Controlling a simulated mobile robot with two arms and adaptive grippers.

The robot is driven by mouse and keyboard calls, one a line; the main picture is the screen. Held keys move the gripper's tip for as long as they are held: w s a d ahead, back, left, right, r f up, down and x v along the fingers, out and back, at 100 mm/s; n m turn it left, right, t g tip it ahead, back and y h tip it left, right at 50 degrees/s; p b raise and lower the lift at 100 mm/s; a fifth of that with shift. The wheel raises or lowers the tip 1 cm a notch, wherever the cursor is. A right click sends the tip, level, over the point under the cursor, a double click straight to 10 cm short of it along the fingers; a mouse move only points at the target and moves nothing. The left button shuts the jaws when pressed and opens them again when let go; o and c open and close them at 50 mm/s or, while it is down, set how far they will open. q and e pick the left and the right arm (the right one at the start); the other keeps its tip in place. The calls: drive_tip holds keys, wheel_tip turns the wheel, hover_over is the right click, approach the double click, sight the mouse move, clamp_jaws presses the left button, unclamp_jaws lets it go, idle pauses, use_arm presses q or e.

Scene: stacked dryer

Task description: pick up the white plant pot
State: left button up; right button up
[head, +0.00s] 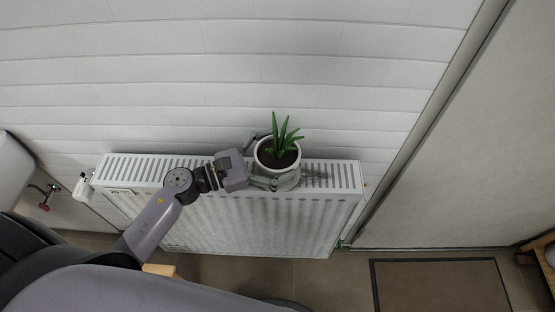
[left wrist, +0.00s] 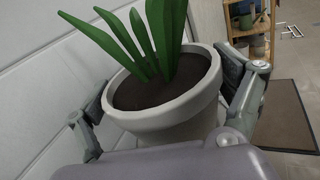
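The white plant pot (head: 278,168) stands upright over the right part of the radiator top, holding dark soil and a green spiky plant. In the left wrist view the pot (left wrist: 172,118) fills the middle. My left gripper (head: 272,160) reaches in from the left, with one finger on the wall side of the pot and one on the room side. In the left wrist view its fingers (left wrist: 165,95) flank the pot close to the rim. I cannot tell whether they press on it or whether the pot rests on the radiator. My right gripper is not in view.
The white radiator (head: 335,195) stands against the white panelled wall (head: 330,60). A valve (head: 83,186) is at its left end. A door (head: 490,150) and a brown mat (head: 440,285) are to the right. A wooden shelf (left wrist: 252,45) shows in the left wrist view.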

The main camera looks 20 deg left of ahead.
use_arm(q)
drive_tip(key=c, duration=1.1)
drive_tip(key=shift+c, duration=0.4)
drive_tip(key=shift+r, duration=0.1)
